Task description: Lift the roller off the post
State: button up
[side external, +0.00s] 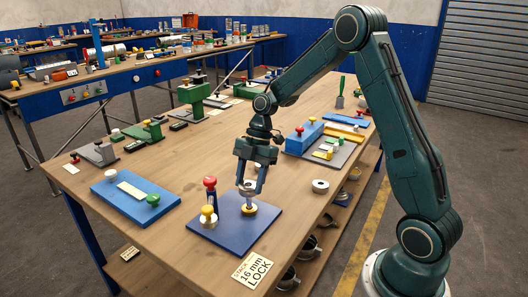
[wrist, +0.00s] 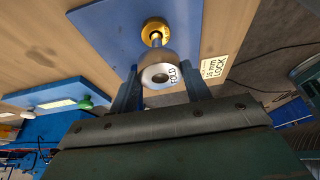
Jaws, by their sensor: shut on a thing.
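The roller (wrist: 157,70) is a silver-grey cylinder with a dark centre hole and a label reading "FOLD". My gripper (wrist: 164,88) is shut on it, one finger on each side. In the side view my gripper (side external: 250,188) points down and the roller (side external: 247,188) sits between its fingertips. The post (wrist: 155,42) shows as a short stretch between the roller and a yellow collar (wrist: 155,30). The collar (side external: 249,209) rests on the blue plate (side external: 232,236). I cannot tell whether the post's tip is still inside the roller.
A loose white ring (side external: 320,186) lies to the right. A "STACK 16 mm LOCK" card (side external: 252,268) lies at the front edge. Bare wood surrounds the plate.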

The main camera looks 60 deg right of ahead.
jog(key=shift+r, duration=0.6)
jog(key=shift+r, duration=0.35)
jog(key=shift+r, duration=0.1)
